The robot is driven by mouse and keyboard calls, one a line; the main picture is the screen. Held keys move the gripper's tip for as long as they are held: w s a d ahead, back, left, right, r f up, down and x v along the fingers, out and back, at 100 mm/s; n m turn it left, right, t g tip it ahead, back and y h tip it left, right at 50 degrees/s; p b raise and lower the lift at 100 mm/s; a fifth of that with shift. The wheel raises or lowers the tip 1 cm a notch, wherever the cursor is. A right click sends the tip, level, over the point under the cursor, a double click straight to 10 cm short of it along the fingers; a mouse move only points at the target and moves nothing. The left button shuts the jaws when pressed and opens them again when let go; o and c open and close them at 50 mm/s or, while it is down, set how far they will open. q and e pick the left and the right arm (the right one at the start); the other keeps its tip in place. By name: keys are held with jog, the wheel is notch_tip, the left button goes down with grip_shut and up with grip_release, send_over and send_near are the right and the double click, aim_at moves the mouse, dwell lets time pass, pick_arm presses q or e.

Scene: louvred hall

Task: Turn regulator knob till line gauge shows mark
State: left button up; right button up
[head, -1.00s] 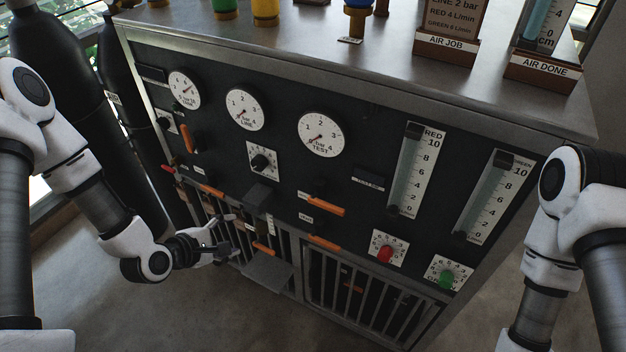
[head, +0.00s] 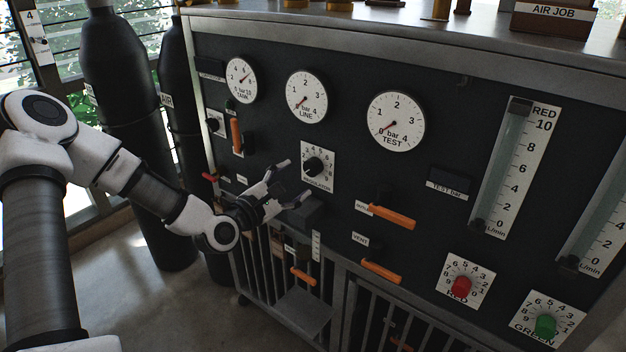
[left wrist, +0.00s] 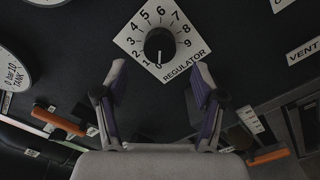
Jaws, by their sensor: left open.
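The black regulator knob (head: 313,165) sits on a white numbered plate on the dark panel, and its pointer is near the low end of the scale. It also shows in the left wrist view (left wrist: 159,46). The line gauge (head: 306,97), a white dial above the knob, has its red needle near 0. My left gripper (head: 294,181) is open and empty, below and left of the knob, apart from it. In the left wrist view its two fingers (left wrist: 161,82) point toward the knob, which lies beyond and between their tips. My right gripper is not in view.
The tank gauge (head: 241,79) and test gauge (head: 396,121) flank the line gauge. Orange levers (head: 392,217) stick out at right and left. A grey block (head: 318,212) juts out below the knob. Red (head: 461,286) and green (head: 545,325) knobs sit lower right. Dark cylinders (head: 122,130) stand left.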

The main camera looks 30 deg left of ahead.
aim_at(310, 169)
pick_arm(q)
jog(key=w+b, duration=0.1)
jog(key=w, duration=0.1)
jog(key=w+b, duration=0.1)
jog(key=w, duration=0.1)
jog(key=shift+w+d+f+b, duration=0.1)
jog(key=shift+w+d+b, duration=0.1)
jog(key=shift+w+b, duration=0.15)
jog(key=shift+w, duration=0.55)
grip_shut()
